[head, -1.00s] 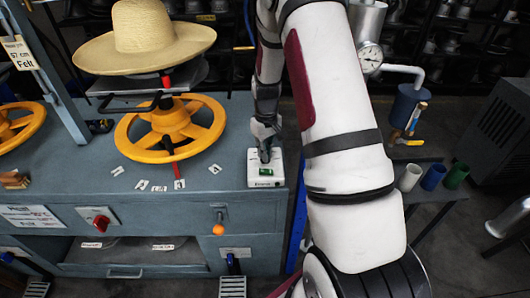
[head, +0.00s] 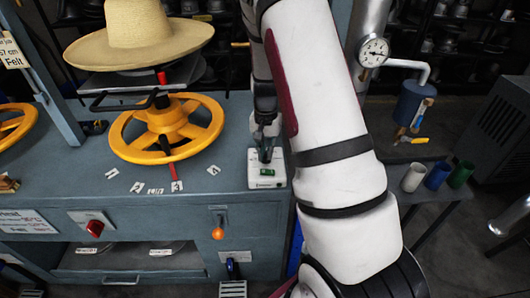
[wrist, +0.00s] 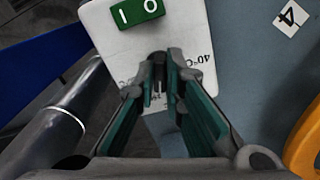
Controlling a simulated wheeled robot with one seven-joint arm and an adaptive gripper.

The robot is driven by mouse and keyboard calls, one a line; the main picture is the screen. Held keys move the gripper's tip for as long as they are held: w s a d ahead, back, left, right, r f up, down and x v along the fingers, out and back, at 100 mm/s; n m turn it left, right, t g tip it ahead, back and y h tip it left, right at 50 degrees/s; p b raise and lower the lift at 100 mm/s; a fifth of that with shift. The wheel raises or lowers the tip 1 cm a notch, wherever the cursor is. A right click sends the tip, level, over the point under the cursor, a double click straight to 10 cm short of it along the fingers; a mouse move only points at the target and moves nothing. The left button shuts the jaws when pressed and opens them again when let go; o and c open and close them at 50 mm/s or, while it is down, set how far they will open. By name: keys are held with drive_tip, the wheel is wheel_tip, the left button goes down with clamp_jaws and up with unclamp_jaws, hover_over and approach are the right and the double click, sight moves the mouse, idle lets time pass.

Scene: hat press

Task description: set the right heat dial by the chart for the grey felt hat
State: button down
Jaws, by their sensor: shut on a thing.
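A white control box (head: 266,178) with a green switch (head: 266,171) sits at the right end of the blue-grey bench. In the wrist view the box (wrist: 196,36) shows the switch (wrist: 138,10) marked 1 and 0, with an upside-down "40°C" mark by the fingertips. My gripper (head: 265,153) points down at the box. In the wrist view its fingers (wrist: 160,80) are closed around a small dark dial part, mostly hidden, so its setting is unreadable. A white chart (head: 27,222) headed "Heat" is on the bench front, its small print unreadable. No grey felt hat is recognisable.
A cream wide-brimmed hat (head: 138,27) rests on the press above a yellow handwheel (head: 166,129), left of my gripper. Number tags (head: 152,190) lie on the bench. A red knob (head: 94,227) and an orange-tipped lever (head: 218,232) are on its front.

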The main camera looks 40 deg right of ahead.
drive_tip(key=shift+w+m+b, duration=0.1)
drive_tip(key=shift+m+b, duration=0.2)
drive_tip(key=shift+m, duration=1.6)
drive_tip(key=c, duration=1.7)
unclamp_jaws()
drive_tip(key=shift+r, duration=0.1)
wheel_tip(320, 180, up, 12)
drive_tip(key=shift+f, duration=0.1)
drive_tip(key=shift+a, duration=0.1)
